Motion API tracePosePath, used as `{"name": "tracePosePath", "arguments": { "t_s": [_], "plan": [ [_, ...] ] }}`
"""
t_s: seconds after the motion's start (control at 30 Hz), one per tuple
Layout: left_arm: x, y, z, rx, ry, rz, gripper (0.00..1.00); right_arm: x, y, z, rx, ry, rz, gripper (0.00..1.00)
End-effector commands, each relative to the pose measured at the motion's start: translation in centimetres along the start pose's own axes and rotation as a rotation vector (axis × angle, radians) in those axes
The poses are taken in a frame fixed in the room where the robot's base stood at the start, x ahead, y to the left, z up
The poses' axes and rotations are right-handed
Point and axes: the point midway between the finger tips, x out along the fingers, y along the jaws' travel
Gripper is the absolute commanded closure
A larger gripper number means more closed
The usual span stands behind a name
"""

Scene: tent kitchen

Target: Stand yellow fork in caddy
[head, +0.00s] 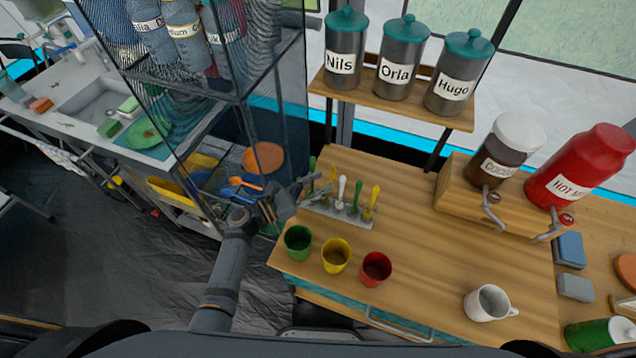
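A pale grey caddy (338,217) stands at the back left of the wooden counter. Several utensils stand upright in or at it, with green, white and yellow tops. One yellow utensil (371,202) is at its right end, and another yellow piece (334,177) shows near its left end. I cannot tell which of these, if any, is the yellow fork. My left gripper (305,187) is at the counter's left edge, just left of the caddy. Its fingers are small and partly blended with the utensils, so its opening and any held thing are unclear. My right gripper is not in view.
Green (298,242), yellow (336,256) and red (376,269) cups stand in front of the caddy. A white mug (488,303) is further right. A dark mesh-sided cabinet (275,100) rises behind my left arm. The counter's middle is clear.

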Motion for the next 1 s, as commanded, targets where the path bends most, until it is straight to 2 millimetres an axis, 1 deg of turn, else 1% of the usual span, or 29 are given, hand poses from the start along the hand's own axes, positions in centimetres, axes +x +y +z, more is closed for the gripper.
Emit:
{"name": "tracePosePath", "arguments": {
  "t_s": [0.07, 0.17, 0.2, 0.33, 0.4, 0.5, 0.67, 1.0],
  "plan": [
    [-1.1, 0.0, -0.2, 0.000, 0.004, 0.000, 0.63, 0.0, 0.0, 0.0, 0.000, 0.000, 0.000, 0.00],
    [-3.4, 0.0, -0.2, 0.001, 0.007, -0.001, 0.63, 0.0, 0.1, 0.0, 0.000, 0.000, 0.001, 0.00],
    [-4.4, 0.0, -0.2, 0.001, 0.007, 0.000, 0.63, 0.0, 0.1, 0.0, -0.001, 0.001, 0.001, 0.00],
    [-7.6, 0.0, -0.2, 0.000, 0.007, -0.001, 0.63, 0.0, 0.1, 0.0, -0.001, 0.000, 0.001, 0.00],
    [-9.0, -0.1, -0.1, 0.001, 0.006, -0.002, 0.63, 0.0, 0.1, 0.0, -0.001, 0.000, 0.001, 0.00],
    [-10.6, 0.0, -0.1, 0.000, 0.005, -0.001, 0.63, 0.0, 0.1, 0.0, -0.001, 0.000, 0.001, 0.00],
    [-11.6, 0.0, 0.0, 0.001, 0.001, -0.001, 0.63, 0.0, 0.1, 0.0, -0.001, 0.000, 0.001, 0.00],
    [-11.7, 0.0, 0.0, 0.000, 0.000, 0.000, 0.63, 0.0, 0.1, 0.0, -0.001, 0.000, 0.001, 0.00]
  ]
}}
